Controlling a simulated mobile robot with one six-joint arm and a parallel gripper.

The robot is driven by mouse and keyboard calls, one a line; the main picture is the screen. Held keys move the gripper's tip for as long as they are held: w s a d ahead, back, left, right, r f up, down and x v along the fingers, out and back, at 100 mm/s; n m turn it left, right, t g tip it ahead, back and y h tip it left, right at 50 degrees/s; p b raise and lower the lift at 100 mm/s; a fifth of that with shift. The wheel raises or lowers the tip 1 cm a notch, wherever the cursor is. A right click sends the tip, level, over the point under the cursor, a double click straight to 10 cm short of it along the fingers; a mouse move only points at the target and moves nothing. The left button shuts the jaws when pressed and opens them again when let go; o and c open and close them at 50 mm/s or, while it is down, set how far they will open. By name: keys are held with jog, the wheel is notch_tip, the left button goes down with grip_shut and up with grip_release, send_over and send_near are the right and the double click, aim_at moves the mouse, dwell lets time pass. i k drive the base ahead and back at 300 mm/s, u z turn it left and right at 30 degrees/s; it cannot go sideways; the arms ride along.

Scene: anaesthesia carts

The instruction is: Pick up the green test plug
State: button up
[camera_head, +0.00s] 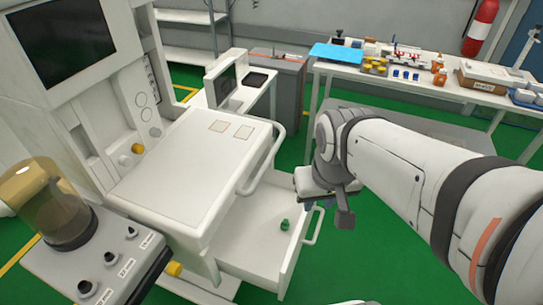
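The green test plug (285,225) is a small green piece. It sits in the open white drawer (247,232), toward the drawer's right side. My gripper (327,209) hangs above and to the right of the plug, near the drawer's front edge and handle. Its two dark fingers appear apart, with nothing seen between them. The plug is clear of the gripper and fully in view.
The white cart top (190,165) overhangs the drawer's left part, with a curved handle (266,160) at its edge. A machine with an amber canister (45,203) stands left. A supply table (455,88) stands at the back right. Green floor lies clear beside the drawer.

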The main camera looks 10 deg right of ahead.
aim_at(284, 226)
jog(key=k, duration=0.2)
jog(key=i, duration=0.35)
jog(key=u, duration=0.9)
jog(key=k, duration=1)
jog(key=z, duration=0.7)
jog(key=i, duration=0.95)
jog(key=z, duration=0.05)
